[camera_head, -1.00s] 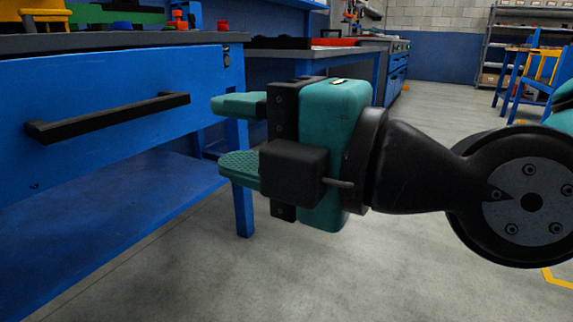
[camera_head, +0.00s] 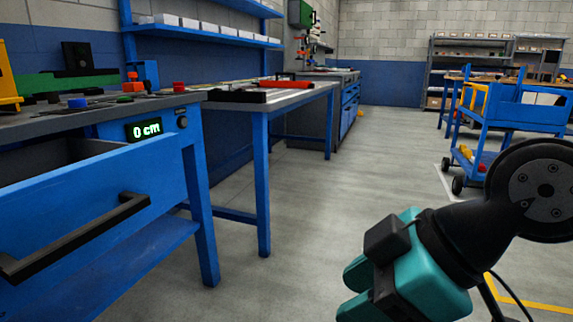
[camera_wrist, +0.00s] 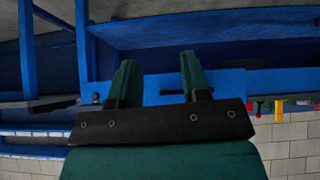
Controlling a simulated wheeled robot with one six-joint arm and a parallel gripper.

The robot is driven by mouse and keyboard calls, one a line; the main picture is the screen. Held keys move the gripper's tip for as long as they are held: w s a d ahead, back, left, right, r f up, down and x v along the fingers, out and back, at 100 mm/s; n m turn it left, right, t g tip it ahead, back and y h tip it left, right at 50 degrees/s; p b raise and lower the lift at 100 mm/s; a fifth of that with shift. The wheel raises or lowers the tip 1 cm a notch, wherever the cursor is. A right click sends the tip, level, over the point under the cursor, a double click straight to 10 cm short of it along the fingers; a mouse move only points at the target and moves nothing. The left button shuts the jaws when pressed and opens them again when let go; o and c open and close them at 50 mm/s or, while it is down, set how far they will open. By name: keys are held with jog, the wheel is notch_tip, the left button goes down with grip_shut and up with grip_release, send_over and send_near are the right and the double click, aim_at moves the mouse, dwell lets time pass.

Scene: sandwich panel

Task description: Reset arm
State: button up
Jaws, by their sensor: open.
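My gripper (camera_head: 354,291) is at the lower right of the head view, low over the floor and well to the right of the blue workbench. Its teal fingers also show in the wrist view (camera_wrist: 157,82), spread apart with nothing between them. The blue drawer (camera_head: 95,190) in the head view stands partly open, with its black handle (camera_head: 80,237) clear of my gripper. A small display (camera_head: 148,130) on the bench edge reads "0 cm".
A second blue bench (camera_head: 262,170) stands behind, with a red object (camera_head: 287,85) on top. A blue cart (camera_head: 510,115) and shelves (camera_head: 480,60) are at the right. The grey floor (camera_head: 350,170) between is free.

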jog(key=s+d+r+m+g+h+p, duration=0.3)
jog(key=s+d+r+m+p, duration=0.15)
jog(key=d+m, duration=0.35)
notch_tip(320, 180, up, 35)
jog(key=p, duration=3.6)
jog(key=shift+w+a, duration=0.25)
jog(key=shift+w, duration=0.05)
jog(key=shift+a+f, duration=0.1)
jog(key=shift+f, duration=0.05)
